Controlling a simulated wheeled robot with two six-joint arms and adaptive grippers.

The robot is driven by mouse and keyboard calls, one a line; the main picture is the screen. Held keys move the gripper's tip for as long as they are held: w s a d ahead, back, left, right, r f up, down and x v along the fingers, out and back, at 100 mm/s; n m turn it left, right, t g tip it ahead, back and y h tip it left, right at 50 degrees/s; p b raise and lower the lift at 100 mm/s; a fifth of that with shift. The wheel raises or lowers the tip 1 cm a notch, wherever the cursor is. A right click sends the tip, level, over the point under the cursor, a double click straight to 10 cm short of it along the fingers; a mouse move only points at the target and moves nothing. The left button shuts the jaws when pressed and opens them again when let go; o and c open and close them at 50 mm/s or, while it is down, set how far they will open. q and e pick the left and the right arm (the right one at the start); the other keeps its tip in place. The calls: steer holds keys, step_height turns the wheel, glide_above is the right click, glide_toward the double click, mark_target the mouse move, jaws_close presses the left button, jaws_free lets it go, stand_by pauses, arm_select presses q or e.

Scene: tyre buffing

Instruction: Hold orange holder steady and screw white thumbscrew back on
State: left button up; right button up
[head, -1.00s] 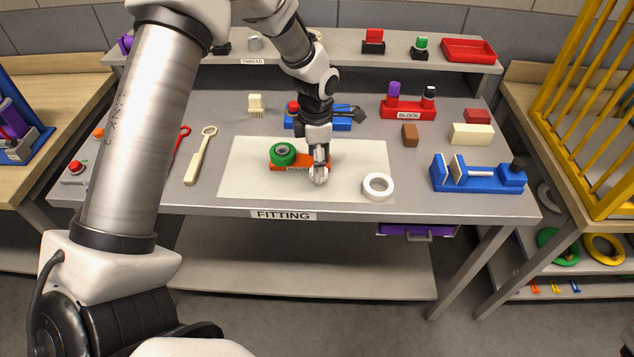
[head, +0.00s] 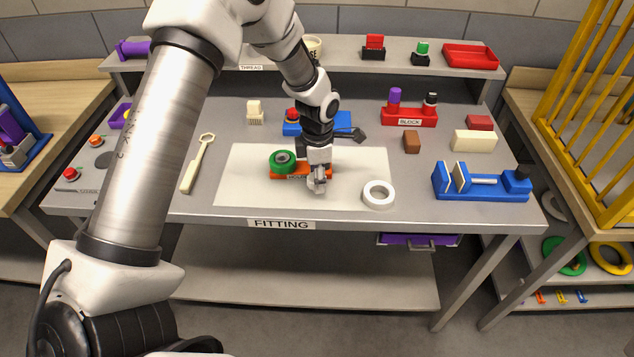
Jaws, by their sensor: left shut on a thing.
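The orange holder (head: 291,172) lies on the pale mat (head: 247,190) at the middle of the bench, its label facing front. A green wheel with a dark grey centre (head: 281,162) sits at its left end. My left gripper (head: 318,185) reaches down over the holder's right end and is shut on it, hiding that end. A white ring (head: 379,195) lies flat on the mat to the right, apart from the holder; I cannot tell whether it is the thumbscrew. No other white thumbscrew can be made out. My right gripper is not in view.
A blue vice-like fixture (head: 483,186) stands at the bench's right. A cream wrench (head: 197,163) lies left of the mat. My left arm covers the bench's left part.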

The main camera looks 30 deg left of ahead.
arm_select(q)
steer(key=shift+w+r+p, duration=0.1)
steer(key=shift+r+p, duration=0.45)
steer(key=shift+p, duration=0.05)
step_height(320, 180, up, 7)
steer(key=p, duration=0.6)
steer(key=shift+f, duration=0.1)
